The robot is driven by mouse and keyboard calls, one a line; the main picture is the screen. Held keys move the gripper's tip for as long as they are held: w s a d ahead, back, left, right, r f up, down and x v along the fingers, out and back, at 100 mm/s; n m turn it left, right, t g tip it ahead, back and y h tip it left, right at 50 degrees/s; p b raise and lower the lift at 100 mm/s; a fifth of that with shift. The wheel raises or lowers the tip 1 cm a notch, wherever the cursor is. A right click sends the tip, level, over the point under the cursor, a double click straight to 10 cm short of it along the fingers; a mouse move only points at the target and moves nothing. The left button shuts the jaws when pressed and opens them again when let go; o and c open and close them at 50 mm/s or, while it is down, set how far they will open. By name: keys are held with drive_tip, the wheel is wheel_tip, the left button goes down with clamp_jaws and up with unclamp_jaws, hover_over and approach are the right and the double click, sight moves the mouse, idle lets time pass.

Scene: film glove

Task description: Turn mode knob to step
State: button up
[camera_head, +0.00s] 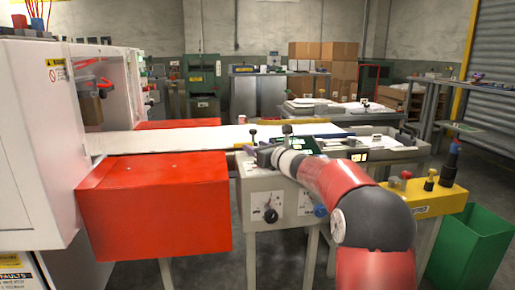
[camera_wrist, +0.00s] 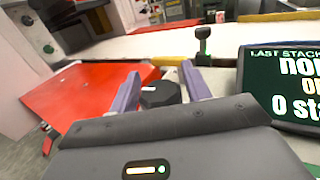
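A black faceted knob (camera_wrist: 160,95) sits between the two purple fingers of my gripper (camera_wrist: 160,82) in the wrist view. The fingers stand apart, one on each side of it, and I cannot tell whether they touch it. No label shows on this knob, and my gripper body hides its near side. In the head view my gripper (camera_head: 252,151) is small and low over the top of the grey control console (camera_head: 262,188), and the knob between the fingers cannot be made out. A black pointer knob (camera_head: 271,215) and a blue knob (camera_head: 320,210) are on the console front; their labels are unreadable.
A lit display (camera_wrist: 285,88) stands close right of my gripper in the wrist view. A dark lever (camera_wrist: 203,42) stands just beyond the fingers. A red box (camera_head: 155,205) is left of the console. A yellow panel with buttons (camera_head: 425,198) and a green bin (camera_head: 470,248) are right.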

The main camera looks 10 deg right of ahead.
drive_tip(key=c, duration=0.7)
